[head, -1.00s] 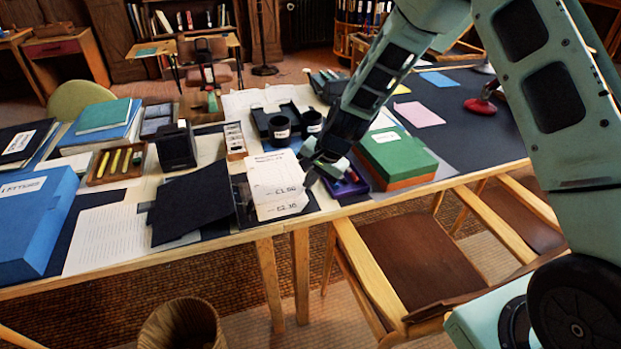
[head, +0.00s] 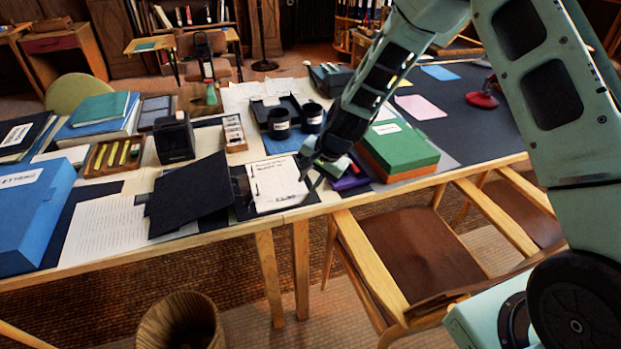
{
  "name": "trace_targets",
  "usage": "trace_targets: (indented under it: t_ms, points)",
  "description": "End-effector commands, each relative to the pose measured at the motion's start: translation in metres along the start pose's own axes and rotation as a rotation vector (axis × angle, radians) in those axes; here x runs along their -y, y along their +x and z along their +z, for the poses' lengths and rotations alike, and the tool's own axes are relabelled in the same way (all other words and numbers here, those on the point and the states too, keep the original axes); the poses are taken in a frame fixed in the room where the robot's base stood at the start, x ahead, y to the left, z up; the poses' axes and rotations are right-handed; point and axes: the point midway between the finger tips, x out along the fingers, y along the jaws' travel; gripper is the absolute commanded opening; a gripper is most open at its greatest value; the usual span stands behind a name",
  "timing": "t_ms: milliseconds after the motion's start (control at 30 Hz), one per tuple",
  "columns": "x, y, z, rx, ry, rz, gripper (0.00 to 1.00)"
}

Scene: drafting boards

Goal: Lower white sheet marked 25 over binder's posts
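A white sheet (head: 275,186) with lines of small print lies over the dark binder (head: 243,209) near the front edge of the table. It looks nearly flat. The number 25 cannot be read at this size. Small dark marks show near the sheet's left side; whether these are the binder's posts coming through its holes cannot be told. My gripper (head: 311,173) is at the sheet's right edge, low over the table, with its dark fingers pointing down. Whether the fingers are closed on the sheet's edge cannot be made out.
A black board (head: 188,196) lies tilted left of the binder. A purple tray (head: 350,180) and a green box (head: 400,150) stand close right of my gripper. Dark cups (head: 279,124) stand behind. A wooden chair (head: 415,245) is in front of the table.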

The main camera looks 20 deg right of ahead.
Motion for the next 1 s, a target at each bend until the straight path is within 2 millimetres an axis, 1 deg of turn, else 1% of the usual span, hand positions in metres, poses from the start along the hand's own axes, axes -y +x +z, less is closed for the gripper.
trace_targets:
  t_ms: [167,267,367,700,800,900,1000]
  points:
    - [0.000,-0.005,0.000,-0.001,0.000,0.000,0.26]
    - [0.001,-0.016,-0.001,-0.003,-0.001,-0.001,0.26]
    - [0.000,-0.035,-0.001,-0.004,-0.001,-0.002,0.26]
    - [0.001,-0.116,-0.001,-0.005,-0.001,-0.003,0.26]
    - [0.001,-0.137,-0.001,-0.005,-0.001,-0.002,0.26]
    - [0.000,-0.153,-0.001,-0.004,-0.001,-0.002,0.26]
    - [0.000,-0.165,0.000,-0.002,-0.001,-0.001,0.26]
